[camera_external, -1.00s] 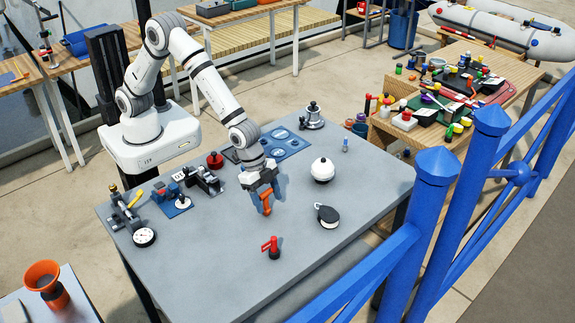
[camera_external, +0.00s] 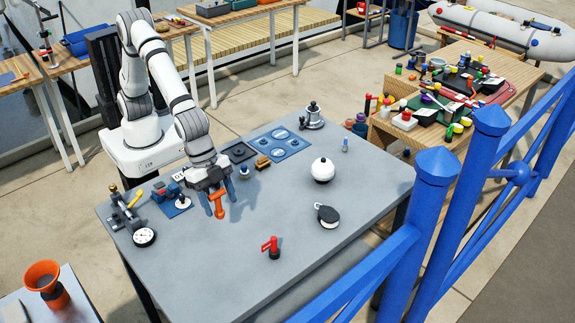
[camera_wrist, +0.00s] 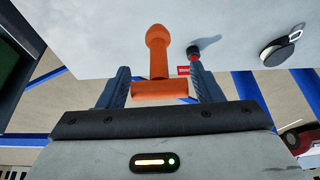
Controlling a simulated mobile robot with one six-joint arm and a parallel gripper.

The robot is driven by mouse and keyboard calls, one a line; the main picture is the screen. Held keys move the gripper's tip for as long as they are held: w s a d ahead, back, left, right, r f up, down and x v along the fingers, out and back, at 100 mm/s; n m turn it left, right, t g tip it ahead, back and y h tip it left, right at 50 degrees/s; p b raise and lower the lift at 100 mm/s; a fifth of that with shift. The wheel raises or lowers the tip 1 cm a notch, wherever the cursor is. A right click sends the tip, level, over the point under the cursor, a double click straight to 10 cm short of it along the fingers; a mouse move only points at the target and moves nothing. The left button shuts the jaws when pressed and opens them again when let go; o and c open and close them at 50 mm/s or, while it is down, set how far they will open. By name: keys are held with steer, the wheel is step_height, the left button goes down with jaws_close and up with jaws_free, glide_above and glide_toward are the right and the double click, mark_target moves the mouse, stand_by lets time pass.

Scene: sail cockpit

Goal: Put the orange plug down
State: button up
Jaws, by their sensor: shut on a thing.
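The orange plug (camera_external: 219,204) hangs between the two blue-grey fingers of my gripper (camera_external: 213,206), above the left part of the grey table (camera_external: 290,215). In the wrist view the plug (camera_wrist: 158,62) shows a rounded knob, a stem and a wide crosspiece. My gripper (camera_wrist: 160,92) is shut on the crosspiece, with one finger at each end. A shadow lies on the table to the right of the plug, and the plug appears raised off the surface.
Near my gripper stand a blue-based device (camera_external: 176,203), a gauge (camera_external: 144,237) and a blue panel (camera_external: 290,147).

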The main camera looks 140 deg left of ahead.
steer(key=d, duration=0.6)
steer(key=shift+s+a+f+p, duration=0.1)
steer(key=shift+f+p, duration=0.1)
steer(key=shift+f, duration=1.45)
steer(key=shift+s+d+f+p, duration=0.15)
steer(key=shift+f+p, duration=0.1)
steer(key=shift+f, duration=1.35)
steer(key=shift+s+a+f+p, duration=0.1)
steer(key=shift+a+f+p, duration=0.1)
steer(key=shift+f, duration=1.45)
steer(key=shift+f, duration=0.1)
steer(key=shift+f+b, duration=0.15)
steer(key=shift+b, duration=0.15)
steer(key=o, duration=1)
steer(key=shift+c, duration=0.2)
